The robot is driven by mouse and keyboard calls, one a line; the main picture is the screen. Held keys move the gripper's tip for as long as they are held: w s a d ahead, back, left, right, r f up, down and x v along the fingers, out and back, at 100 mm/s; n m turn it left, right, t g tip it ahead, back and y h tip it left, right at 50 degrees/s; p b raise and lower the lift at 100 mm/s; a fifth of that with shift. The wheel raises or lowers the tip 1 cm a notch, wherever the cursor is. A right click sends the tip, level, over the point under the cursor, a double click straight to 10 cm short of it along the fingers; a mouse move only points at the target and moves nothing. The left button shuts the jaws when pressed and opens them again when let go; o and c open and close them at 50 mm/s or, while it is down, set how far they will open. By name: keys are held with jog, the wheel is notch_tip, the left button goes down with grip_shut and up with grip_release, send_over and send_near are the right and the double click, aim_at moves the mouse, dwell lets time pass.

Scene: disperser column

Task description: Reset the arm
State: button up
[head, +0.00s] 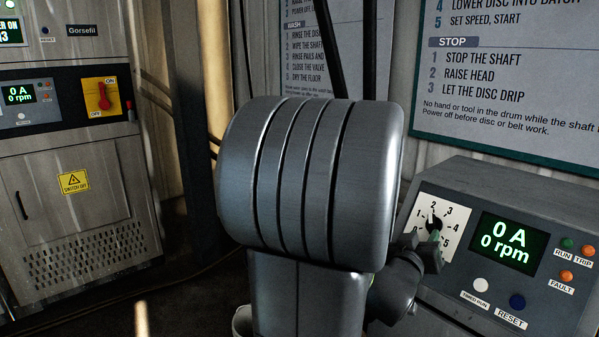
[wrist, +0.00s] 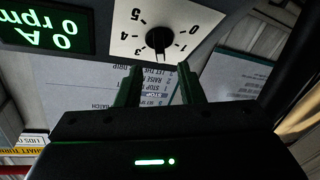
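My gripper (head: 432,256) is in front of the speed dial (head: 437,206) on the grey console at the right of the head view. In the wrist view my gripper (wrist: 159,76) is open, its two fingers apart with nothing seen between them. The dial's black knob (wrist: 158,40) is just beyond the fingertips, and the dial appears upside down there. The knob seems to point near 2. Whether a finger touches it cannot be told. The console display (head: 505,243) reads 0 A and 0 rpm. A large grey ribbed arm part, seemingly mine, fills the middle of the head view.
A metal cabinet (head: 75,200) with a yellow switch plate (head: 103,97) and red handle stands at the left. Instruction boards (head: 500,90) hang behind the console. Round buttons, among them a blue reset button (head: 517,301), lie below the display. Dark floor shows between cabinet and console.

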aim_at(431, 224)
jog(key=shift+x, duration=3.05)
jog(key=v, duration=1.4)
jog(key=x, duration=1.4)
jog(key=shift+p, duration=0.3)
jog(key=shift+w+r+m+p, duration=0.1)
jog(key=shift+m+p, duration=0.3)
jog(key=shift+a+r+m+g+h+p, duration=0.15)
jog(key=shift+m+g+h+p, duration=0.4)
jog(key=shift+m+h, duration=0.45)
jog(key=m+g+h+p, duration=0.1)
jog(key=m, duration=0.2)
jog(key=m+g+h+p, duration=0.1)
jog(key=m, duration=0.1)
jog(key=shift+w+a+m+g+p, duration=0.1)
jog(key=shift+m+g+p, duration=0.15)
jog(key=shift+m+p, duration=0.15)
jog(key=shift+f+m+g+h, duration=0.25)
jog(key=shift+m+g+h, duration=0.2)
jog(key=shift+m, duration=0.55)
